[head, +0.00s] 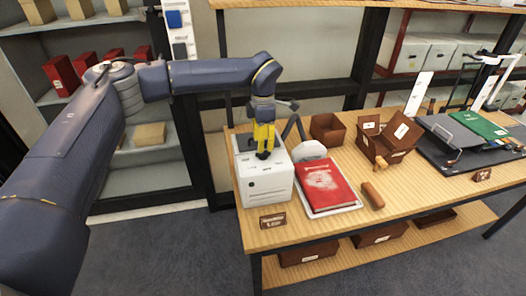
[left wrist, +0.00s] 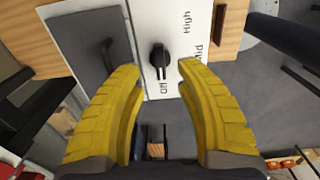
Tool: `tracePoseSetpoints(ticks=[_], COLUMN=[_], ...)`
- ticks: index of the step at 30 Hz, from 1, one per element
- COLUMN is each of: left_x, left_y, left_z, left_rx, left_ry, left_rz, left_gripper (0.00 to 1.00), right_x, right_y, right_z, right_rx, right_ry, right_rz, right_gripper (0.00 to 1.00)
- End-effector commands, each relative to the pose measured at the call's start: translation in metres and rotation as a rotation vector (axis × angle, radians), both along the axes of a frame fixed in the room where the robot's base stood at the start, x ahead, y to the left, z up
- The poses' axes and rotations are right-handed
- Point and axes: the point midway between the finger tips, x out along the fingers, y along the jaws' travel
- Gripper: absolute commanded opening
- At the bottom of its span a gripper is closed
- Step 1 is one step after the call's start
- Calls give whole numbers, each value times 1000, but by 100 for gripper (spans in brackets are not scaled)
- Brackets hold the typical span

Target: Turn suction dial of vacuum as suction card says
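The vacuum is a white box (head: 266,187) at the left end of the wooden table. Its black suction dial (left wrist: 160,61) shows in the left wrist view, with "Off", "Mid" and "High" printed around it. The dial's long handle lies in line with "Off"; I cannot tell for certain which end is the pointer. My left gripper (head: 264,154), with yellow fingers, points down over the vacuum's top. It is open, with one finger on each side of the dial and gaps showing. A small brown card (head: 272,221) stands on the table's front edge; its lower line looks like "Low", but it is blurred.
A red book (head: 326,186) lies right of the vacuum, with a brown roll-shaped object (head: 373,196) beside it. Brown boxes (head: 327,129) stand behind, and a dark tray (head: 450,142) with a green item lies farther right. Shelving stands behind the table.

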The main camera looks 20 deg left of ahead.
Motion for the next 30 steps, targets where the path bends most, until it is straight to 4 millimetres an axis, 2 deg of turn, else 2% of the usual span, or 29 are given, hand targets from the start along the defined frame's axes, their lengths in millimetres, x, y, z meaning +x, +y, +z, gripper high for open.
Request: tracePoseSetpoints(ticks=[3, 9, 23, 24, 30], left_x=[-1, 0, 0, 0, 0], left_y=[0, 0, 0, 0, 0], left_z=[-17, -34, -41, -41, -41], left_rx=[-1, -1, -1, -1, -1], left_ry=[2, 0, 0, 0, 0], left_rz=[1, 0, 0, 0, 0], left_gripper=[34, 34, 34, 37, 14], right_x=[0, 0, 0, 0, 0], right_y=[0, 0, 0, 0, 0], right_z=[0, 0, 0, 0, 0], right_rx=[0, 0, 0, 0, 0], right_ry=[0, 0, 0, 0, 0], right_rz=[0, 0, 0, 0, 0], right_gripper=[44, 44, 44, 44, 44])
